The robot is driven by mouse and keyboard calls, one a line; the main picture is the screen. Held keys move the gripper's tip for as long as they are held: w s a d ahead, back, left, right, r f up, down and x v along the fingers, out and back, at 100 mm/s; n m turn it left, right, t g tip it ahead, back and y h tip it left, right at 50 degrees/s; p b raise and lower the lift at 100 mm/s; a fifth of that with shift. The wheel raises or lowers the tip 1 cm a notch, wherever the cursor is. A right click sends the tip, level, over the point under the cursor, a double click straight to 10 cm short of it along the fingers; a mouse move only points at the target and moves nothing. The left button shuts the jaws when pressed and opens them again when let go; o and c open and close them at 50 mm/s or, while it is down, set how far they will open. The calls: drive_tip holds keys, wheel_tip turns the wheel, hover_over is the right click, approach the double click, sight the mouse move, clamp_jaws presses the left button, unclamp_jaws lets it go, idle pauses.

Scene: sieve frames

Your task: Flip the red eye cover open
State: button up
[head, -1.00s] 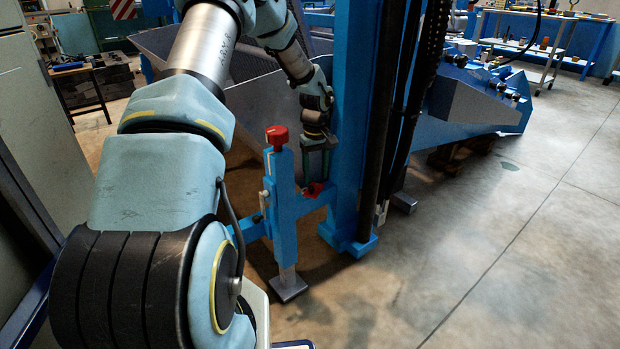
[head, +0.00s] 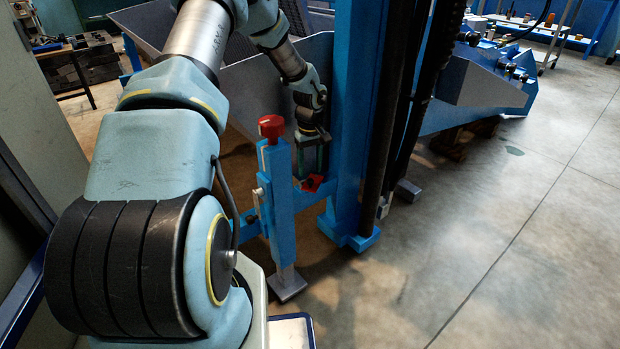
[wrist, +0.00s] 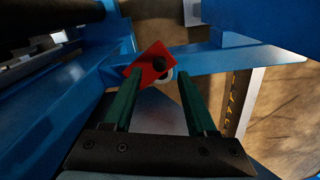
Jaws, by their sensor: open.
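The red eye cover (head: 314,182) is a small flat plate on the blue bar beside the tall blue column. In the head view my gripper (head: 312,170) points down just above the cover.
A blue post with a red knob (head: 271,127) stands left of the gripper. The tall blue column (head: 352,120) rises close on the right, with dark cylinders beside it. A grey sloped hopper (head: 250,85) lies behind. The floor at right is clear.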

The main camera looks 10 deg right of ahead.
sight(310, 180)
drive_tip(key=shift+f, duration=1.95)
drive_tip(key=shift+c, duration=0.3)
clamp_jaws()
